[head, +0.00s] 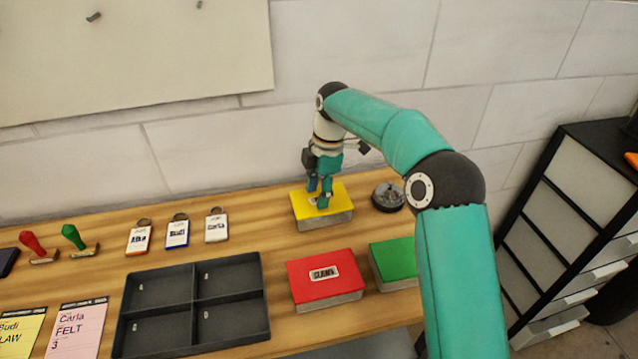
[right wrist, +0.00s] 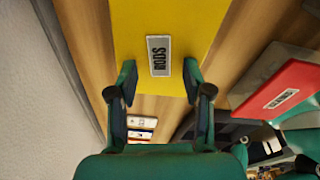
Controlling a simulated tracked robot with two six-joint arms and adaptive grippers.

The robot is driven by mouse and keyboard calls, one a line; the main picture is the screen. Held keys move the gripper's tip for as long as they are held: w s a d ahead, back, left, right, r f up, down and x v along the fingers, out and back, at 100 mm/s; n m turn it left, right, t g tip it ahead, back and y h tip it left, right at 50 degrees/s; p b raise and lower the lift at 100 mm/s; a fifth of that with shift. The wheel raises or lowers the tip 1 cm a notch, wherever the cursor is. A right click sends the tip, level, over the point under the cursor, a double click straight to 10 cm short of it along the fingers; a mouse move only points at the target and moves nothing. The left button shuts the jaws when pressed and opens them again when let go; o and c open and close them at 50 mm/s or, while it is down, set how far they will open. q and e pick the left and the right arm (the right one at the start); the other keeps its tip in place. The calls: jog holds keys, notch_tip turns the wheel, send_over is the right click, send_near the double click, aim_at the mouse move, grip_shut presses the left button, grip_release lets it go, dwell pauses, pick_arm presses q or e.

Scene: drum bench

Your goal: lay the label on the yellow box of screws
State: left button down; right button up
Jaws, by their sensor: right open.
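The yellow box (head: 338,206) stands at the back of the bench; its yellow top (right wrist: 202,22) fills the middle of the right wrist view. A small grey label (right wrist: 159,55) with dark letters, seemingly "RODS", appears to lie flat on that top; in the head view my gripper hides it. My right gripper (head: 319,196) points down at the box. In the right wrist view its open fingers (right wrist: 160,77) stand on either side of the label's near end, apart from it. My left gripper is out of view.
A labelled red box (head: 310,280) and a green box (head: 390,262) stand in front. A dark round dish (head: 387,196) is right of the yellow box. Left are key tags (head: 178,232), stamps (head: 75,240) and an empty-looking divided tray (head: 160,325). A drawer cabinet (head: 560,230) stands right.

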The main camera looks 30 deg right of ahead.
notch_tip(320, 180, up, 17)
jog(key=d+p, duration=0.1)
jog(key=p, duration=0.4)
jog(key=shift+s+d+f, duration=0.15)
jog(key=shift+d, duration=0.25)
dwell(0.6)
dwell(0.9)
